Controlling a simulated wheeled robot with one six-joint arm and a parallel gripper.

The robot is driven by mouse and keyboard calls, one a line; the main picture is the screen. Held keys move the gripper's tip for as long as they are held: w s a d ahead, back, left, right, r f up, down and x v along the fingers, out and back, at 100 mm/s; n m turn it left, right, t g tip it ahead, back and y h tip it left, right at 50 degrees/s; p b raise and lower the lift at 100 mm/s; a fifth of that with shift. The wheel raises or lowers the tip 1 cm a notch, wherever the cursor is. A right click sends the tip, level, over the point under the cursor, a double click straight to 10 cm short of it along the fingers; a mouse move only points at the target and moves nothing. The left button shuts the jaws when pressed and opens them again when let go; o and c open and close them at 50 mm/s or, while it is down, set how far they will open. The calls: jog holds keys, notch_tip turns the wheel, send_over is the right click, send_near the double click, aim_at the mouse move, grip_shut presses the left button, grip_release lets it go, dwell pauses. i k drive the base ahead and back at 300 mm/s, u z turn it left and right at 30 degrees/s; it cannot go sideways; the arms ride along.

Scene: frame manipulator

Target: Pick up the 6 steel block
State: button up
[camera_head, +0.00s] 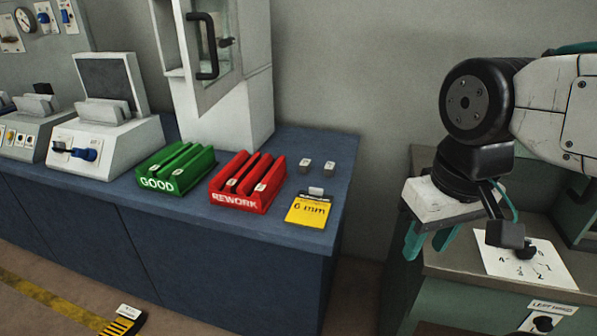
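Two small steel blocks stand on the blue bench top behind the yellow card: a left block (305,165) and a right block (329,167). Each has a pale top with a mark too small to read, so I cannot tell which is the 6. More small pale-topped pieces (261,187) sit in the slots of the red REWORK tray (240,202). My gripper (430,242) hangs at the right, pointing down, well apart from the blocks. Its two teal fingers are spread with nothing visible between them.
A green GOOD tray (158,184) stands left of the red one. A yellow "6 mm" card (309,210) lies at the bench's front edge. A tall white cabinet (232,110) with an open door stands behind. A green-grey cabinet (470,258) is at right, across a gap.

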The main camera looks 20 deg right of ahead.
aim_at(305, 166)
jog(key=u, duration=0.5)
jog(key=k, duration=1.25)
jog(key=u, duration=0.65)
jog(key=i, duration=1.95)
jog(key=z, duration=1.4)
jog(key=i, duration=0.75)
jog(key=z, duration=0.8)
